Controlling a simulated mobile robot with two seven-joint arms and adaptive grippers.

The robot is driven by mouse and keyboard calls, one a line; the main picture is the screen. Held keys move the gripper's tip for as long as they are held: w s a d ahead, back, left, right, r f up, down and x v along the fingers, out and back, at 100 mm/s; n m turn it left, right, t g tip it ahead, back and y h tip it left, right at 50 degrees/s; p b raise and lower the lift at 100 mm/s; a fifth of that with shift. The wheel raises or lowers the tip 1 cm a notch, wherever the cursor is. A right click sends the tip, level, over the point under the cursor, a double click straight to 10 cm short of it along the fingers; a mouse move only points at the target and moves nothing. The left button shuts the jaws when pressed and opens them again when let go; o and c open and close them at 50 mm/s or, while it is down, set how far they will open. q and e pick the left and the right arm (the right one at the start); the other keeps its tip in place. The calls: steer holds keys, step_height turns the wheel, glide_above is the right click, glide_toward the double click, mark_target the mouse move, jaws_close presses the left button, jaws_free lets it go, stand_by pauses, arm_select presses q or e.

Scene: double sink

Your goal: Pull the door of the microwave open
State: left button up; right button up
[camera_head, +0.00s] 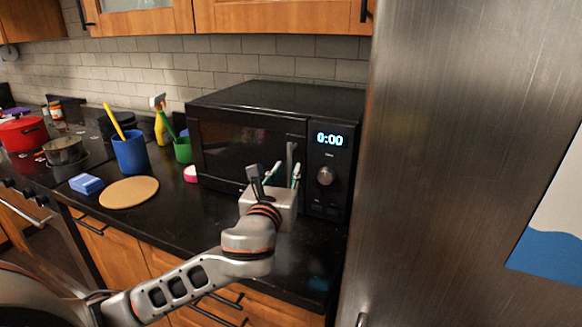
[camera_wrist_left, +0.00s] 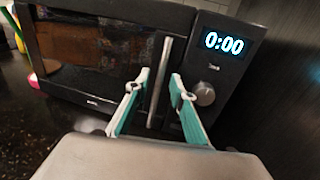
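The black microwave (camera_head: 250,100) stands on the counter beside the fridge, its door (camera_head: 235,150) shut. The door's upright bar handle (camera_head: 290,154) is at the door's right edge. In the left wrist view the handle (camera_wrist_left: 163,62) runs between the two teal-and-white fingers of my left gripper (camera_wrist_left: 160,79). The fingers are apart, with a gap on each side of the handle. In the head view my left gripper (camera_head: 277,171) is in front of the door's lower right part. How deep the handle sits between the fingers is hard to tell. My right gripper is not in view.
A steel fridge (camera_head: 450,150) stands close on the right. Left on the counter are a blue cup (camera_head: 130,152), a green cup (camera_head: 183,150), a spray bottle (camera_head: 161,125), a round board (camera_head: 128,192) and a blue sponge (camera_head: 87,184). Cabinets (camera_head: 280,17) hang above.

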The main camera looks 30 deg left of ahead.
mark_target(289, 168)
arm_select(q)
steer(key=shift+x, duration=1.55)
jaws_close()
